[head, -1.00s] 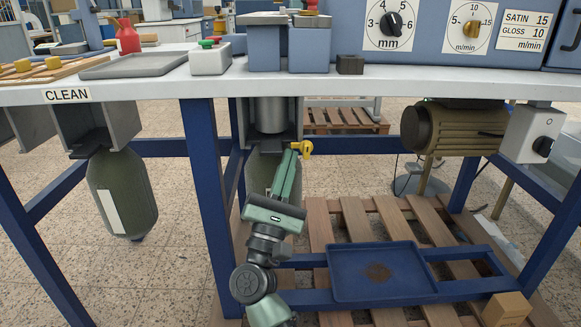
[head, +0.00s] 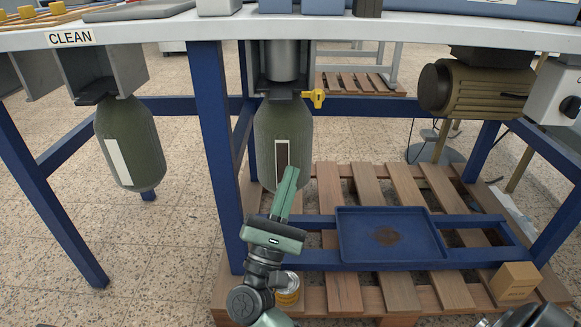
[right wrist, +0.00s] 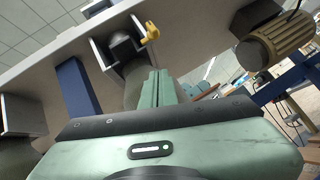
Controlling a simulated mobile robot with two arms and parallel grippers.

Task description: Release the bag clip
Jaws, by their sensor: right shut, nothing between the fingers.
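The yellow bag clip (head: 315,98) sticks out to the right at the neck of the middle green bag (head: 270,130), under a grey bracket below the table. It also shows in the right wrist view (right wrist: 150,32). The bag hangs upright with a pale-framed dark strip on its front. My right gripper (head: 291,170) is shut and empty, pointing up in front of the bag's lower part, below the clip and apart from it. In the right wrist view its fingers (right wrist: 157,78) are together.
A second green bag (head: 130,145) hangs at left under the CLEAN label. A blue table leg (head: 212,150) stands left of the middle bag. A blue tray (head: 350,245) lies low over a wooden pallet. A motor (head: 480,88) hangs at right, with a small box (head: 514,280) below.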

